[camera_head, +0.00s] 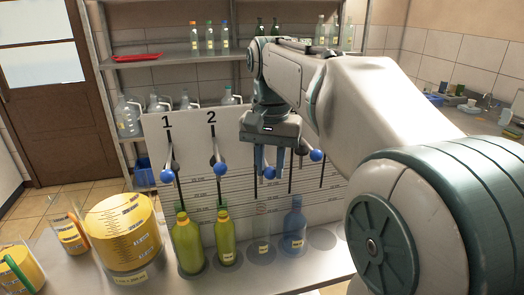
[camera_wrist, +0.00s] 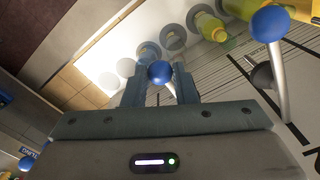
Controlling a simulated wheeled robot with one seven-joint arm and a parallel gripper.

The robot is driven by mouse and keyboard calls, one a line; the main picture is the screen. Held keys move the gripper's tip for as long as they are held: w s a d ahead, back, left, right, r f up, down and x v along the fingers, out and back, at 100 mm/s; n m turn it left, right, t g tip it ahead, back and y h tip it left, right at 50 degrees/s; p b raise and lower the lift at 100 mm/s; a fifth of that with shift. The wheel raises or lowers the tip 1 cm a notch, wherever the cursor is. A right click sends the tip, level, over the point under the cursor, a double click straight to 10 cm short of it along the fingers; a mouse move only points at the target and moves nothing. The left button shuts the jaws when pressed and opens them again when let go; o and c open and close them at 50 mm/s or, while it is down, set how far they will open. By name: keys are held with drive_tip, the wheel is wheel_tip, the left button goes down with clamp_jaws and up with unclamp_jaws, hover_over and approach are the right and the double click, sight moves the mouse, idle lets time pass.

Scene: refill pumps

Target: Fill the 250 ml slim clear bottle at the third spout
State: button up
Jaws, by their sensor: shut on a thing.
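The slim clear bottle (camera_head: 264,238) stands upright on the counter in the third place, below the third pump; its liquid level cannot be told. My gripper (camera_head: 270,168) is at the third pump lever, shut on its blue knob (camera_head: 268,173). The blue knob (camera_wrist: 160,72) also shows between my fingers (camera_wrist: 160,88) in the wrist view. This knob sits lower than the fourth blue knob (camera_head: 316,155). The third spout and its number are hidden behind my gripper.
Two green bottles (camera_head: 188,247) stand under pumps 1 and 2, and a blue bottle (camera_head: 294,228) stands right of the clear one. Free blue knobs (camera_head: 220,168) flank my gripper. A large yellow measuring container (camera_head: 123,235) stands at left. The backboard (camera_head: 225,150) is close behind.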

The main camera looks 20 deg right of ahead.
wheel_tip(320, 180, down, 8)
drive_tip(key=b, duration=0.5)
drive_tip(key=shift+f, duration=0.15)
idle(0.4)
drive_tip(key=shift+f, duration=0.3)
idle(3.2)
wheel_tip(320, 180, up, 12)
drive_tip(key=p, duration=1)
drive_tip(key=o, duration=0.9)
drive_tip(key=shift+f, duration=0.3)
wheel_tip(320, 180, up, 21)
drive_tip(key=p, duration=0.8)
drive_tip(key=shift+f, duration=0.1)
